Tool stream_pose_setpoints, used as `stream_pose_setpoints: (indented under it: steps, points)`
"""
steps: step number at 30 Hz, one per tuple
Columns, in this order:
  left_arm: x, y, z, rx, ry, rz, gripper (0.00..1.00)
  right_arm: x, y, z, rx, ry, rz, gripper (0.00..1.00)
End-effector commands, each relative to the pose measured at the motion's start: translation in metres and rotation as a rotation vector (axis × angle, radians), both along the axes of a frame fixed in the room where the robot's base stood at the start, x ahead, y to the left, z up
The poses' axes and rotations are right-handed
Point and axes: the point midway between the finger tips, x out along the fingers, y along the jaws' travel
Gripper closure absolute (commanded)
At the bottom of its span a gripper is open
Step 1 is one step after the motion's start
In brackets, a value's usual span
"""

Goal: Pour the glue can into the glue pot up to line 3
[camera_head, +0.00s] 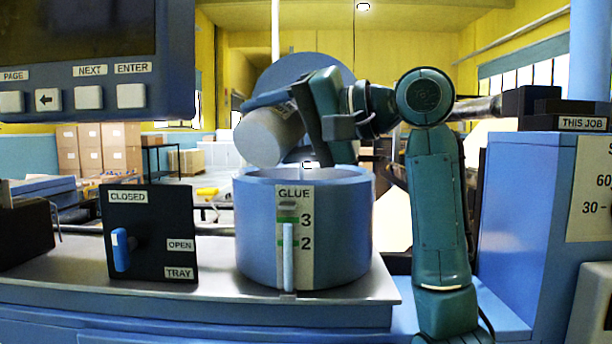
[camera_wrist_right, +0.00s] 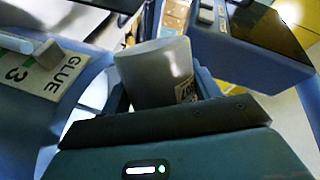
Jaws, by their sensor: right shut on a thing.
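My right gripper (camera_head: 300,108) is shut on the glue can (camera_head: 268,138), a pale grey cylinder. The can is tilted above the glue pot, its lower end toward the left. In the right wrist view the can (camera_wrist_right: 156,72) sits between the jaws. The glue pot (camera_head: 345,235) is a wide blue tub on the counter. Its front has a GLUE scale (camera_head: 307,255) with 3 above 2 and green marks. A pale column (camera_head: 288,258) in the scale ends close to the green mark at 3. The pot's inside is hidden, and I cannot tell whether glue is flowing. My left gripper is out of view.
A black panel (camera_head: 150,262) with a blue lever, labelled CLOSED, OPEN and TRAY, stands left of the pot. A control box (camera_head: 80,75) with buttons hangs at upper left. A blue cabinet (camera_head: 520,200) stands at right. The metal counter's front edge (camera_head: 200,292) is clear.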

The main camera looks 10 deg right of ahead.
Motion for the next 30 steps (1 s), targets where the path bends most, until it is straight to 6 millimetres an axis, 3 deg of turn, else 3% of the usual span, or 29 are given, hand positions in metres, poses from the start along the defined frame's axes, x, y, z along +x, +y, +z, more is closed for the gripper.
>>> stream_pose_setpoints:
  steps: [30]
  points:
    - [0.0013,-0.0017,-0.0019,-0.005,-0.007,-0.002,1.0,0.0006,-0.0009,-0.0019,0.073,0.077,-0.001,0.74]
